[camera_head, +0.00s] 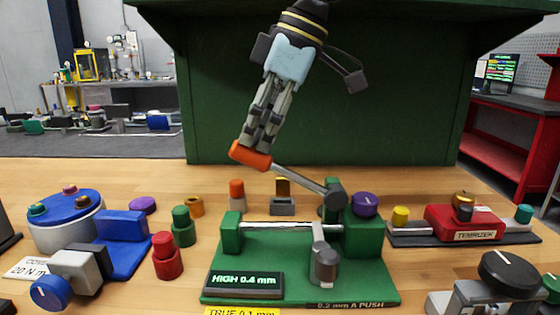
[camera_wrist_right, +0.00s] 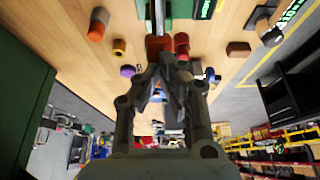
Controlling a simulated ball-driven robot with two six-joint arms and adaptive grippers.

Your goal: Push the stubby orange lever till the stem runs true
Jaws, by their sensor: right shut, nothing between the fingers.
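The stubby orange lever end (camera_head: 250,155) tips a grey metal arm (camera_head: 300,178) that slopes down right to a dark pivot on the green fixture (camera_head: 330,280). A thin bright stem (camera_head: 280,226) runs across the fixture between green blocks. The fixture's display (camera_head: 244,282) reads "HIGH 0.4 mm". My right gripper (camera_head: 260,138) is shut and empty, pointing down with its tips at the orange end; whether they touch it I cannot tell. In the right wrist view the orange end (camera_wrist_right: 158,46) sits just past the shut fingertips (camera_wrist_right: 163,66). My left gripper is out of view.
A blue torque device (camera_head: 125,228) and red and green knobs (camera_head: 167,258) stand left of the fixture. A red block on a dark base (camera_head: 465,224) stands to the right, with a grey clamp with a black knob (camera_head: 505,275) in front. A green panel (camera_head: 340,100) rises behind.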

